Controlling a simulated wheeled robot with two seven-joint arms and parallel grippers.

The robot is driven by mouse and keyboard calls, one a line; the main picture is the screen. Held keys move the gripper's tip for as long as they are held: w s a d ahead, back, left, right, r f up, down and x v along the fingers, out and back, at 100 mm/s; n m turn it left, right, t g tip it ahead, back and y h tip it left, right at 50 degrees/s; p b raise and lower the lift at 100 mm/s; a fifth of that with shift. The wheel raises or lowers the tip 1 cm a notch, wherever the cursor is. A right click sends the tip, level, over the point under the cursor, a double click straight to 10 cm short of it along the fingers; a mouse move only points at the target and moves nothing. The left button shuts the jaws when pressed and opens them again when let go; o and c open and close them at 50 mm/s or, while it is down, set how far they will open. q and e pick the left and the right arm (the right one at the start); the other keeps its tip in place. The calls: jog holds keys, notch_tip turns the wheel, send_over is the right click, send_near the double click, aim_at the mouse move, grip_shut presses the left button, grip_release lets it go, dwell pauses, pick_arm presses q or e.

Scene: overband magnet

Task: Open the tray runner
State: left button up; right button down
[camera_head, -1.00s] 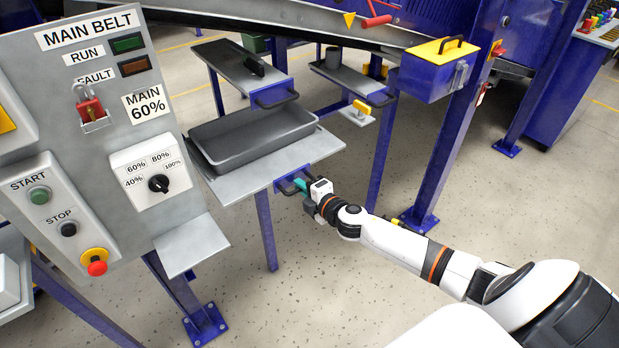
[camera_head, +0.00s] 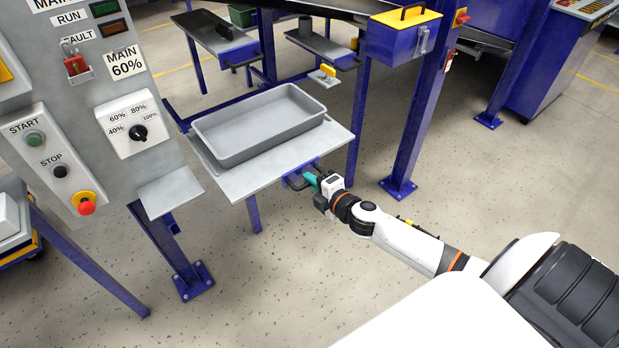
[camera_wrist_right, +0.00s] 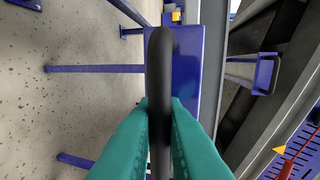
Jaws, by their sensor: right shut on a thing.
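The tray runner (camera_head: 232,188) is a grey plate carrying a deep grey tray (camera_head: 212,137), and it stands out well clear of the shelves behind it. Its dark bar handle (camera_head: 291,183) sits on a blue bracket at the front edge. My right gripper (camera_head: 311,181), with teal fingers, is shut on this handle. In the right wrist view the black handle (camera_wrist_right: 160,65) runs upright between the teal fingertips (camera_wrist_right: 160,108), in front of a blue plate. The tray looks empty. My left gripper is not in view.
The grey control panel (camera_head: 105,165) with START and STOP buttons stands at the left. Two smaller shelves (camera_head: 222,43) with handles lie behind the runner. A blue post (camera_head: 425,110) and a yellow-lidded blue box (camera_head: 398,40) are at the right. Floor in front is clear.

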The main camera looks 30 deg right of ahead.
jog(key=shift+s, duration=0.1)
jog(key=c, duration=1.6)
grip_release()
jog(key=shift+o, duration=0.2)
jog(key=v, duration=1.2)
jog(key=shift+b, duration=0.4)
jog(key=s+d+f+m+g+h, duration=0.1)
jog(key=s+f+m+g+h, duration=0.3)
jog(key=f, duration=1)
jog(key=s+d+f+m+g+y, duration=0.1)
jog(key=s+d+f+m+g, duration=0.3)
jog(key=f, duration=1)
jog(key=s+a+f+m+g, duration=0.2)
jog(key=s+a+f, duration=0.3)
jog(key=s, duration=0.4)
jog(key=s+a+f+m+g+y, duration=0.1)
jog(key=s+a+f+m+g, duration=0.1)
jog(key=s+a+f, duration=0.3)
jog(key=s+a+f+m+g, duration=0.2)
jog(key=s+a+f+m, duration=0.2)
jog(key=s, duration=0.8)
notch_tip(320, 180, down, 4)
jog(key=shift+s+a+f+g+y, duration=0.15)
jog(key=shift+s+a+g+y, duration=0.2)
jog(key=shift+a, duration=0.6)
